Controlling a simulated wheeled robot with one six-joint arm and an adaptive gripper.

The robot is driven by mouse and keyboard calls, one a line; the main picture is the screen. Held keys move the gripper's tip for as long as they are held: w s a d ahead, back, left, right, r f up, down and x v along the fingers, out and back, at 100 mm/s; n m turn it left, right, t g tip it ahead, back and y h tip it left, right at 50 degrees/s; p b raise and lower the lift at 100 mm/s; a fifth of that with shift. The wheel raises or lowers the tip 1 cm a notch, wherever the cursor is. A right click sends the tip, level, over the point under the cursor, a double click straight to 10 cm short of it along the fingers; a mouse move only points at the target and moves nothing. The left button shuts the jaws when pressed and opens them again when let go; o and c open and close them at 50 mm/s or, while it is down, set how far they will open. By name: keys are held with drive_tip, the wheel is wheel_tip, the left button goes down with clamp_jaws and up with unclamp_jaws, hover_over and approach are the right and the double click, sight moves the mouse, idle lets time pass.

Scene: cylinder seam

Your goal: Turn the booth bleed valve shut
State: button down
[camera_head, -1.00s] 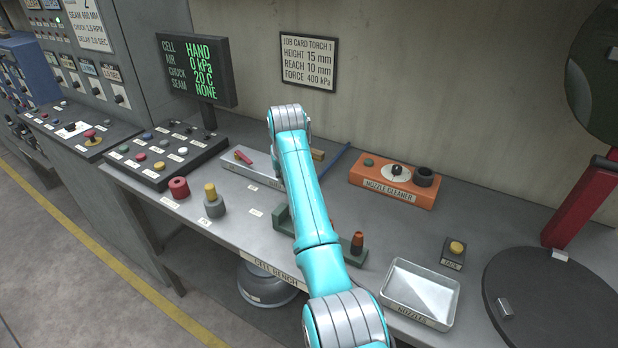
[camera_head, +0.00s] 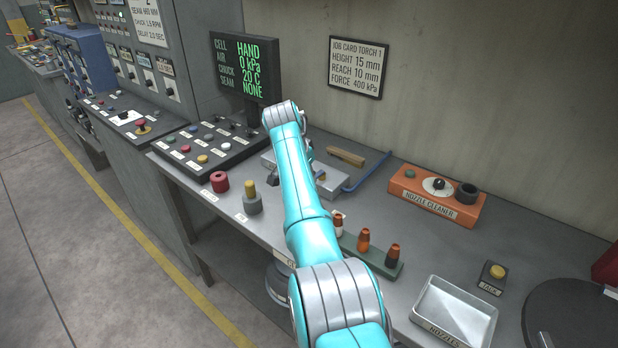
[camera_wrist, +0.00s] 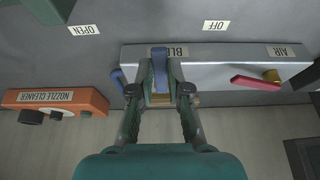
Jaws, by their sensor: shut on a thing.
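In the wrist view a grey manifold (camera_wrist: 215,76) lies across the picture, with a label starting "BLE" (camera_wrist: 178,51) partly covered by my gripper. A blue lever (camera_wrist: 160,68) stands between the fingers of my gripper (camera_wrist: 160,84), which is shut on it. The lever lies across the manifold's length. OPEN (camera_wrist: 84,30) and OFF (camera_wrist: 213,25) labels are on the bench. In the head view my arm hides most of the manifold (camera_head: 270,160) and the lever.
A red lever (camera_wrist: 255,83) sits by the AIR label. A blue hose or rod (camera_head: 367,172) and wooden-handled item (camera_head: 345,157) lie behind. The nozzle cleaner (camera_head: 437,194), nozzle rack (camera_head: 385,262) and tray (camera_head: 453,310) stand right; a button panel (camera_head: 208,148) stands left.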

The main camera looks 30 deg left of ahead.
drive_tip(key=shift+a, duration=0.15)
idle(0.3)
drive_tip(key=c, duration=1.1)
unclamp_jaws()
drive_tip(key=v, duration=1.2)
drive_tip(key=shift+w+a, duration=0.1)
drive_tip(key=shift+w, duration=0.05)
drive_tip(key=shift+a, duration=0.1)
